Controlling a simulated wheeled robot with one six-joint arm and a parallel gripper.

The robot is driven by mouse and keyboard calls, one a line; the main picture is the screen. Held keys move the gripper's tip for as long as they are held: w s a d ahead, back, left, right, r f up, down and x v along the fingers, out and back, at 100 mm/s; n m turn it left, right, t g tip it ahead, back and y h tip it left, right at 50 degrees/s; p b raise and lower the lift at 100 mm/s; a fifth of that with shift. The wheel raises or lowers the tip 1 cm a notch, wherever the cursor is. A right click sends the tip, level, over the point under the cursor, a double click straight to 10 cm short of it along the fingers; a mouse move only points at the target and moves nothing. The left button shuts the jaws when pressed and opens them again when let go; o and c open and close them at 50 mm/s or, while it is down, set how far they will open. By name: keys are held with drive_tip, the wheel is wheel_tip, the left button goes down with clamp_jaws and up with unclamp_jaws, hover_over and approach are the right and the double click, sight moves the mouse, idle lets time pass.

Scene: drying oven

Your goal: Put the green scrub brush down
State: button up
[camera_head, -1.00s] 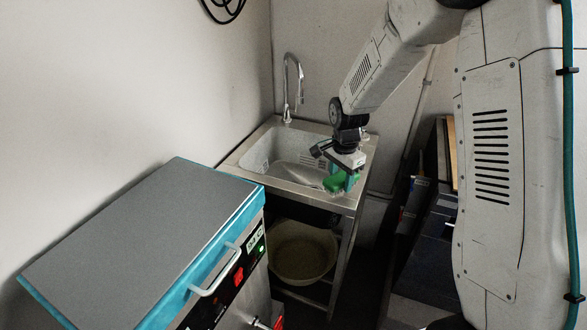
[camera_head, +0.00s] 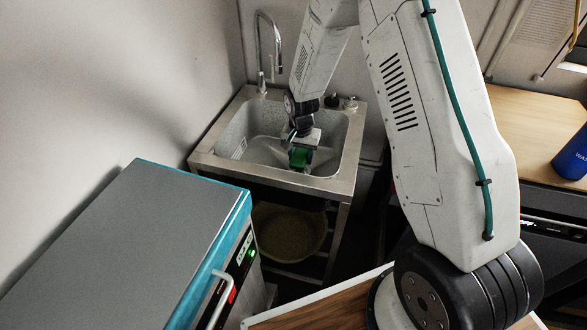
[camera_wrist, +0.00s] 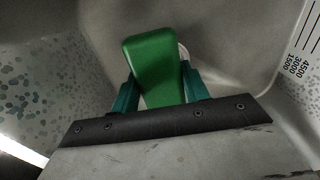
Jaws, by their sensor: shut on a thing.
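The green scrub brush (camera_head: 299,157) is held in my gripper (camera_head: 301,158), over or inside the basin of the metal sink (camera_head: 200,160). In the wrist view the brush's green block (camera_wrist: 155,70) sits between the two teal fingers of my gripper (camera_wrist: 160,88), which are shut on it. A pale edge shows behind the block; the rest of its underside is hidden. Grey basin walls (camera_wrist: 235,45) surround the brush in the wrist view. I cannot tell whether the brush touches the basin floor.
A chrome faucet (camera_head: 277,52) rises at the sink's back left. A teal-edged grey machine (camera_head: 135,245) stands in front at left. A wooden table (camera_head: 535,115) with a blue bottle (camera_head: 573,155) is at right.

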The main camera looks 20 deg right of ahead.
drive_tip(key=shift+f, duration=3.5)
drive_tip(key=shift+f, duration=0.15)
drive_tip(key=o, duration=0.9)
